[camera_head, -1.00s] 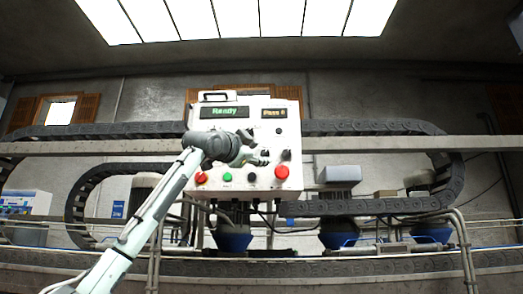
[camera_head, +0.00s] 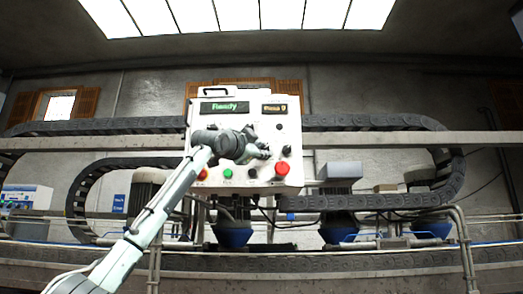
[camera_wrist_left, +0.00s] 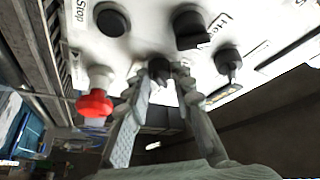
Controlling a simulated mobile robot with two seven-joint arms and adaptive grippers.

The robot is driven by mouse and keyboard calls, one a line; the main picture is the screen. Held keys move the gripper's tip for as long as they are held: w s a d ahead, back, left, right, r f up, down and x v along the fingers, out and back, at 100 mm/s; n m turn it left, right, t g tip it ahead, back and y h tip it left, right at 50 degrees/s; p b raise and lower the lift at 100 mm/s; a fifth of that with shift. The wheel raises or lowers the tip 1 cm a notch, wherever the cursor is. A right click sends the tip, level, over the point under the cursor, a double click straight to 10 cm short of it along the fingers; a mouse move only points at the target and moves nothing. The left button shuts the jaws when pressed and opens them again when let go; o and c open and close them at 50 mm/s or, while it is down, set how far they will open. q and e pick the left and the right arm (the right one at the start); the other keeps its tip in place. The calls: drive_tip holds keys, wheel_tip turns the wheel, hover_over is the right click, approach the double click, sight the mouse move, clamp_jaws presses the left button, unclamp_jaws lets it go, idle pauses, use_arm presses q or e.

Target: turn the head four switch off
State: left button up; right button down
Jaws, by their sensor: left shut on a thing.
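The white control panel (camera_head: 225,107) faces me in the head view, with a green "Ready" display and a smaller amber display. My left gripper (camera_head: 264,152) is in front of its middle. In the left wrist view my left gripper (camera_wrist_left: 170,74) is shut on a small black switch knob (camera_wrist_left: 160,68), partly hidden between its fingertips. Other black knobs sit nearby: a larger one (camera_wrist_left: 189,27) above and another (camera_wrist_left: 228,60) to the right. I cannot read which label belongs to the held knob. My right gripper is not in view.
A red mushroom button (camera_wrist_left: 95,104) is close beside the left finger. The panel's lower row has a green button (camera_head: 227,173) and a red button (camera_head: 282,168). A horizontal rail (camera_head: 380,140) and cable chains run behind the panel, with blue-based scrubber heads (camera_head: 233,235) below.

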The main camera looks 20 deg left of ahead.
use_arm(q)
drive_tip(key=shift+f, duration=0.15)
clamp_jaws()
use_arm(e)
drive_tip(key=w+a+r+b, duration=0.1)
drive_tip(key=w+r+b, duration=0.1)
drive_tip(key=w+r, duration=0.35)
use_arm(q)
drive_tip(key=shift+w+d+f+n+y+p, duration=0.1)
drive_tip(key=shift+d+n+y+p, duration=0.2)
drive_tip(key=shift+n+y, duration=2.75)
drive_tip(key=shift+d+n+y+p, duration=0.25)
drive_tip(key=shift+n+y, duration=1.05)
drive_tip(key=shift+n, duration=3.6)
drive_tip(key=shift+w+d+f+n+y+p, duration=0.15)
drive_tip(key=shift+n+y+p, duration=0.3)
drive_tip(key=shift+n+y, duration=2.6)
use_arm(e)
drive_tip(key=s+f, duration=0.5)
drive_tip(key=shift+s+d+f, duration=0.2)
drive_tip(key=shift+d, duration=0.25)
use_arm(q)
drive_tip(key=shift+s+r+n+h, duration=0.1)
drive_tip(key=shift+n+h, duration=0.6)
drive_tip(key=shift+n, duration=0.4)
drive_tip(key=o, duration=1)
unclamp_jaws()
